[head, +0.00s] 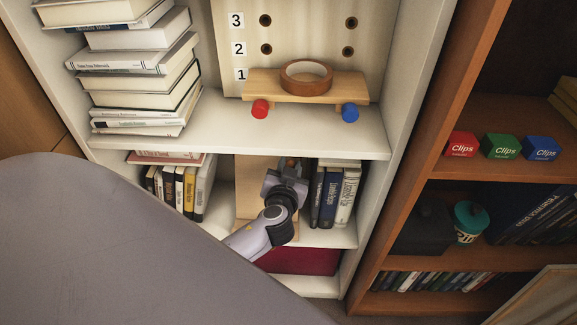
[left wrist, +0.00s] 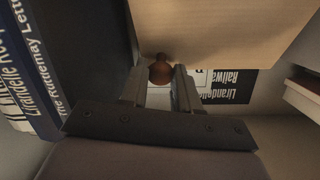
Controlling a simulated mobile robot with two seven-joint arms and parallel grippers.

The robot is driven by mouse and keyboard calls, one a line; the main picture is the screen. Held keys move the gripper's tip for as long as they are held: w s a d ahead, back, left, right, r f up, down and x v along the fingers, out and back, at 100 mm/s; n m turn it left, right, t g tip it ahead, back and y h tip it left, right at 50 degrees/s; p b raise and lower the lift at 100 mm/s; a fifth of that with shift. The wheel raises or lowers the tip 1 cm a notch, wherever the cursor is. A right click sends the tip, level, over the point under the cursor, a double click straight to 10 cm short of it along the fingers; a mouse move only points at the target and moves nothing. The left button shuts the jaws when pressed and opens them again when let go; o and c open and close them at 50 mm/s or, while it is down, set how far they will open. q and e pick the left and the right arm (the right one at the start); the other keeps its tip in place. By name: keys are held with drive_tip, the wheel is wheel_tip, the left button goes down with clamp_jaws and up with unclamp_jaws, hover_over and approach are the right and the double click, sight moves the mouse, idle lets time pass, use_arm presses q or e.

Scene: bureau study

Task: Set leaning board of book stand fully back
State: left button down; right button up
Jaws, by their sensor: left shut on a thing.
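The book stand's leaning board (head: 248,180) is a pale wooden panel on the lower shelf of the white bookcase, between two groups of books. My left gripper (head: 287,168) reaches in front of its right part and hides some of it. In the left wrist view the board (left wrist: 235,30) fills the top. A round brown knob (left wrist: 160,71) at its edge sits between the fingertips of my left gripper (left wrist: 160,80), which is shut on it. The board's exact tilt cannot be told. My right gripper is not in view.
Upright books stand left (head: 185,188) and close right (head: 335,193) of the gripper. Above, a shelf (head: 230,137) holds a book pile (head: 135,75) and a small wooden ledge (head: 262,84) with a tape roll (head: 306,77). A brown bookcase (head: 405,150) stands at right.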

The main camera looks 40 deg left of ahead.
use_arm(q)
drive_tip(key=shift+w+a+f+g, duration=0.1)
drive_tip(key=shift+w+a+g, duration=0.2)
drive_tip(key=shift+w+a, duration=0.1)
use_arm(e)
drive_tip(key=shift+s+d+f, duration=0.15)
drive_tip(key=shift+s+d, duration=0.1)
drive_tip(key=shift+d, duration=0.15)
use_arm(q)
drive_tip(key=c, duration=0.8)
unclamp_jaws()
drive_tip(key=shift+w, duration=0.1)
drive_tip(key=shift+d, duration=0.1)
drive_tip(key=shift+s+d+p, duration=0.15)
drive_tip(key=shift+s+p, duration=0.15)
drive_tip(key=shift+s, duration=0.05)
drive_tip(key=v, duration=0.6)
drive_tip(key=shift+s+p, duration=0.2)
drive_tip(key=shift+p, duration=0.15)
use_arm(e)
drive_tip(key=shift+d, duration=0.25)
